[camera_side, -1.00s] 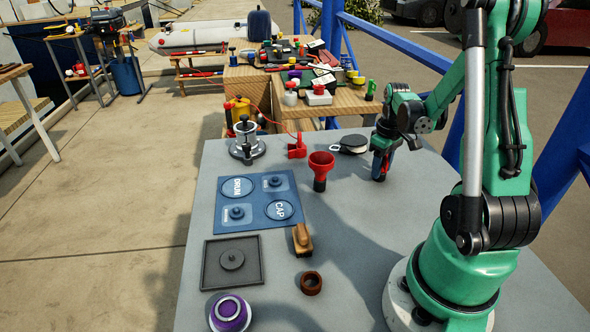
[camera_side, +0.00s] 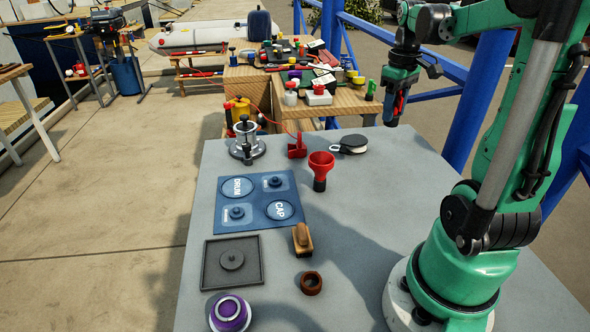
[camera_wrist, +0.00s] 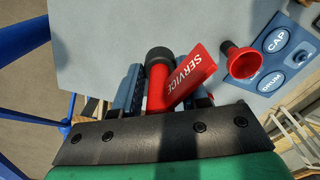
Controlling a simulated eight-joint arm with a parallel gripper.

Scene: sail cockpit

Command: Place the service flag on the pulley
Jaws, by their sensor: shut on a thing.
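The service flag (camera_wrist: 190,72) is red with the white word SERVICE, on a red stem with a dark round end. My gripper (camera_wrist: 165,88) is shut on its stem between two blue fingers. In the side view my gripper (camera_side: 396,112) hangs above the table's far right edge, clear of the surface, with a bit of red showing at its fingers. What looks like the pulley (camera_side: 349,144), a black and cream rounded block, lies flat on the table, left of and below my gripper. I do not see it in the wrist view.
A red funnel-shaped piece (camera_side: 320,168) stands near the pulley, and a red bracket (camera_side: 297,147) lies to its left. A metal winch-like part (camera_side: 246,140), a blue mat (camera_side: 258,202), a dark tray (camera_side: 232,282) and a wooden-handled brush (camera_side: 302,239) stand farther left or nearer.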

